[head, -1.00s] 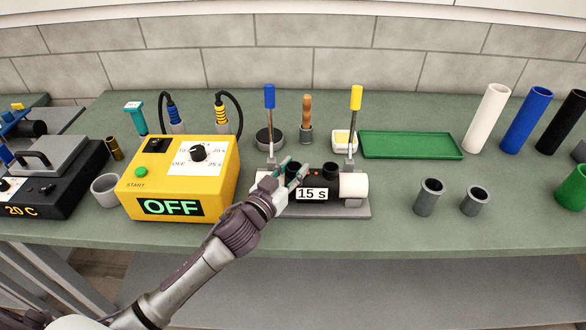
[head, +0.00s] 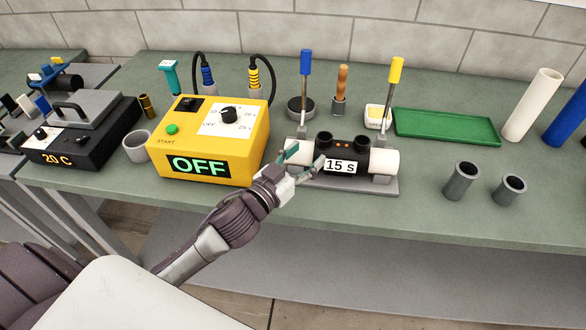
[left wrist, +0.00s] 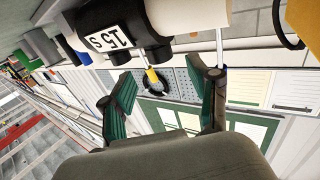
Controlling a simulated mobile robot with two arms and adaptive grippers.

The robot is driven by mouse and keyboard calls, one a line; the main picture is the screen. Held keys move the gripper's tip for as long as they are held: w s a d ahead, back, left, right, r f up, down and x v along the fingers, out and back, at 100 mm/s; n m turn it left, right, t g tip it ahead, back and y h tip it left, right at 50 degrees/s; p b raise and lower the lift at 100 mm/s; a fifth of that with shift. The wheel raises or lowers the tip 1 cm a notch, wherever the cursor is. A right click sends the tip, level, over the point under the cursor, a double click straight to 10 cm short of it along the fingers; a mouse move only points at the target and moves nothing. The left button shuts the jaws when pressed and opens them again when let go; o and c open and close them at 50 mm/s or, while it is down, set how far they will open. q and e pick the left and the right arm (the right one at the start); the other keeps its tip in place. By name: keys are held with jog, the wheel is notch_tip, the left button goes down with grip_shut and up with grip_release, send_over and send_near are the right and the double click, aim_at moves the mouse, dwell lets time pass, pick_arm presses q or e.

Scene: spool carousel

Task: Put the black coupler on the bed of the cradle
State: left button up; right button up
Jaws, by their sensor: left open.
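The black coupler (head: 349,152) lies on the grey cradle (head: 392,188), between white pipe pieces (head: 384,162) at its two ends. It carries a "15 s" label on its front and two dark stubs on top. In the left wrist view the coupler (left wrist: 88,17) shows at the top, beyond the fingers. My left gripper (head: 304,160) is open, with green finger pads, at the front left of the cradle. In the left wrist view the space between its fingers (left wrist: 168,92) holds nothing. My right gripper does not show.
A yellow control box (head: 215,142) reading OFF stands left of the cradle. Blue-handled (head: 305,66) and yellow-handled (head: 395,72) levers rise behind it. Two grey cups (head: 461,182) stand right. A green tray (head: 447,125) lies behind. The bench front edge is near.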

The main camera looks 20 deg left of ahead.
pick_arm(q)
jog(key=v, duration=0.4)
jog(key=shift+s+b, duration=0.3)
jog(key=shift+b, duration=0.05)
